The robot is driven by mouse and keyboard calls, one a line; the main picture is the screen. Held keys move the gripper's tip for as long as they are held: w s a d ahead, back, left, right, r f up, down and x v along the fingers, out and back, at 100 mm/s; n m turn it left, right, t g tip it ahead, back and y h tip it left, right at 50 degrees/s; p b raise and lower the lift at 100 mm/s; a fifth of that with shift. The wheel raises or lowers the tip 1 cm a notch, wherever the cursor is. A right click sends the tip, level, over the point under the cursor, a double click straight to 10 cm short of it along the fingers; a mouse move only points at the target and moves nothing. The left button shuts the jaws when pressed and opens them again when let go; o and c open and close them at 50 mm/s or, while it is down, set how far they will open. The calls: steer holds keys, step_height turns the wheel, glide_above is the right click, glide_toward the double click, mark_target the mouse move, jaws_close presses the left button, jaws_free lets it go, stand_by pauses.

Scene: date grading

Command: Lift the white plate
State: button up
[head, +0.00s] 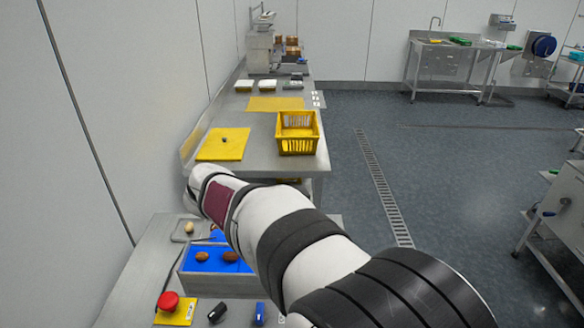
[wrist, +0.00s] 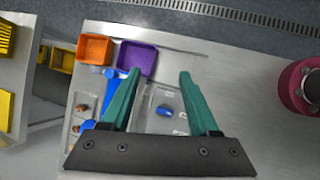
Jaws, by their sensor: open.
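My gripper (wrist: 160,72) shows two teal fingers spread apart, with nothing between their tips. It hangs over the steel table. A pale, flat, plate-like piece (wrist: 165,95) lies on the table, seen between the fingers, with a small blue object (wrist: 166,110) on it. I cannot tell for sure whether this is the white plate. In the head view my arm hides the gripper and much of the near table. A small pale tray (head: 180,237) with a round beige item shows left of my arm there.
An orange bin (wrist: 94,49) and a purple bin (wrist: 136,58) stand beyond the left finger. A red button (head: 168,301) stands at the front. A yellow crate (head: 297,133) stands on the far table.

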steer(key=w+a+f+n+t+h, duration=0.1)
steer(key=w+a+f+n+t, duration=0.15)
steer(key=w+a+n, duration=0.55)
steer(key=shift+t, duration=0.35)
steer(key=x, duration=1.3)
steer(key=shift+s+d+f, duration=0.2)
steer(key=shift+d+f, duration=0.05)
steer(key=shift+d, duration=0.1)
jaws_close()
